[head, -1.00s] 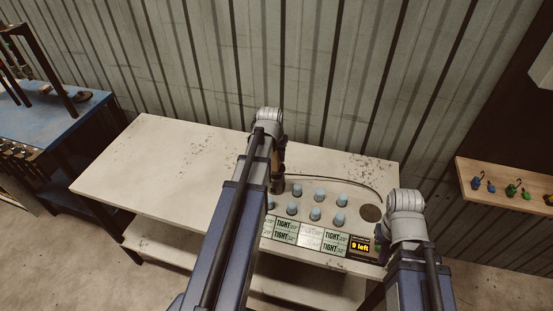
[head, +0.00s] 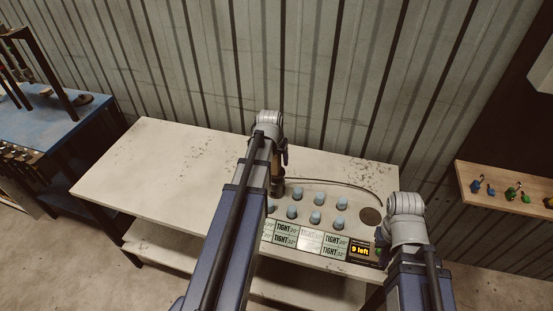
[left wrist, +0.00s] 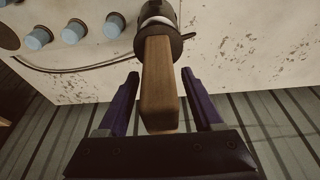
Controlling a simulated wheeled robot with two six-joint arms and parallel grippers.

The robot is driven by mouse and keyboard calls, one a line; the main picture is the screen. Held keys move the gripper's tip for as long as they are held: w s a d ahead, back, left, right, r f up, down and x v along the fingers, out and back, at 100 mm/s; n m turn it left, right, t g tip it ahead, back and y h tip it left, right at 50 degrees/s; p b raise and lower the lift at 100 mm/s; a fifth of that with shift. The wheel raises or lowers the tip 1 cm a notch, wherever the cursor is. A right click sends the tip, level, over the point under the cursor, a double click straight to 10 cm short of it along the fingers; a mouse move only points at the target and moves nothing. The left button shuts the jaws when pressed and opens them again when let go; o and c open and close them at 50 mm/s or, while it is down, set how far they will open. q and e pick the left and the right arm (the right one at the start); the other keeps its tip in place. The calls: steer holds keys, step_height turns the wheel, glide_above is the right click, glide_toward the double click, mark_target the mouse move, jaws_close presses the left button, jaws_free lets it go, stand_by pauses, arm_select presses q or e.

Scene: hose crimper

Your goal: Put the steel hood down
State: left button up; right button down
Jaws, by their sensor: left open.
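The steel hood (left wrist: 160,16) appears to be the dark round piece with a pale top at the end of a wooden handle (left wrist: 158,85) in the left wrist view. In the head view the hood (head: 278,187) is mostly behind my left arm, low at the white table. My left gripper (left wrist: 159,78) is open, with one purple finger on each side of the handle and visible gaps beside it. In the head view the left gripper (head: 282,158) is largely hidden by its wrist. My right arm is at the right edge of the table; its gripper is mostly hidden.
Several light-blue caps (head: 316,217) stand in rows right of the left gripper. A thin cable (head: 345,184) curves behind them to a dark disc (head: 370,215). Label cards and a "9 left" display (head: 360,249) line the front. The left part of the table (head: 160,180) is clear.

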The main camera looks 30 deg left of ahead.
mark_target(275, 178)
arm_select(q)
steer(key=p+v, duration=1)
steer(key=v, duration=0.1)
steer(key=shift+s+r+p, duration=0.25)
steer(key=shift+r+p, duration=0.15)
steer(key=s+d+m+g, duration=0.1)
steer(key=s+d, duration=0.3)
steer(key=d, duration=0.6)
steer(key=s+d+m+g, duration=0.1)
steer(key=s+d+m, duration=0.2)
steer(key=d, duration=0.7)
steer(key=s+d+m+g, duration=0.1)
steer(key=s+d+m, duration=0.1)
steer(key=s+d, duration=0.5)
steer(key=d+f, duration=0.1)
steer(key=d, duration=0.2)
steer(key=shift+a+g, duration=0.15)
steer(key=shift+g, duration=0.15)
